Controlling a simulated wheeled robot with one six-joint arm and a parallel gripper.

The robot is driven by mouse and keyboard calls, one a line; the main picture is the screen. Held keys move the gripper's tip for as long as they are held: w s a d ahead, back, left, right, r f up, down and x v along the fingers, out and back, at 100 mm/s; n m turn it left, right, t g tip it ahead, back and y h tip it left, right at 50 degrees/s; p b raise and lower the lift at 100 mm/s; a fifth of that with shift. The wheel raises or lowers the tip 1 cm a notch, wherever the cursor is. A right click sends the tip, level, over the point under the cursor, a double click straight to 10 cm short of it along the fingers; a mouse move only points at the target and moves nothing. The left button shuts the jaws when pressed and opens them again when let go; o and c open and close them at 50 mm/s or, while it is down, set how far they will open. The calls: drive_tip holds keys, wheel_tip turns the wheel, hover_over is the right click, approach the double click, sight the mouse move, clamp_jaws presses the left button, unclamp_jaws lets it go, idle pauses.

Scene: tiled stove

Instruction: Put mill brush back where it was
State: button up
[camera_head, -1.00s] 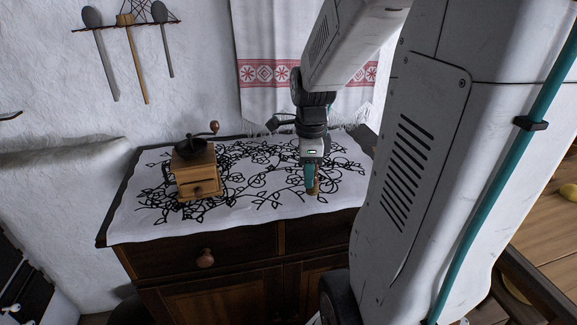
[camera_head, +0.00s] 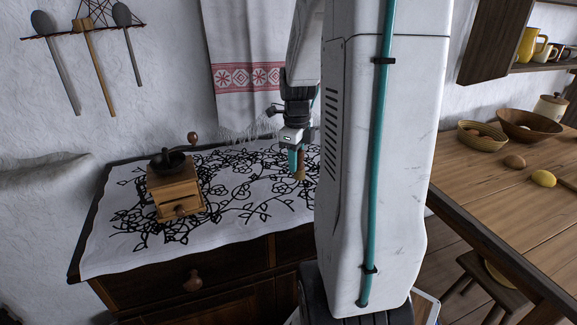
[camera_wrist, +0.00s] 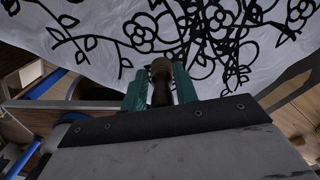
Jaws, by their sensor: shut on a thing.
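My gripper (camera_head: 297,158) is shut on the mill brush (camera_head: 299,173), a small brown brush with lighter bristles pointing down. The gripper holds it over the right part of the white cloth with black flower patterns (camera_head: 245,218) on the dark cabinet. In the wrist view the brush (camera_wrist: 161,68) shows between the teal fingers (camera_wrist: 160,88), its tip towards the cloth. I cannot tell whether the tip touches the cloth. The wooden coffee mill (camera_head: 174,187), with a dark bowl and crank, stands upright on the left of the cloth, apart from the brush.
A dark cabinet (camera_head: 235,290) carries the cloth. A red-and-white towel (camera_head: 247,80) hangs behind it. Spoons (camera_head: 57,65) hang on the wall at left. A wooden table (camera_head: 510,205) with baskets and fruit stands right. The cloth between mill and brush is clear.

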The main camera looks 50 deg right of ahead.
drive_tip(key=shift+w+d+f, duration=0.1)
drive_tip(key=shift+w+d, duration=0.3)
drive_tip(key=shift+d, duration=0.05)
drive_tip(key=shift+f, duration=1.7)
drive_tip(key=shift+f, duration=0.2)
drive_tip(key=o, duration=1)
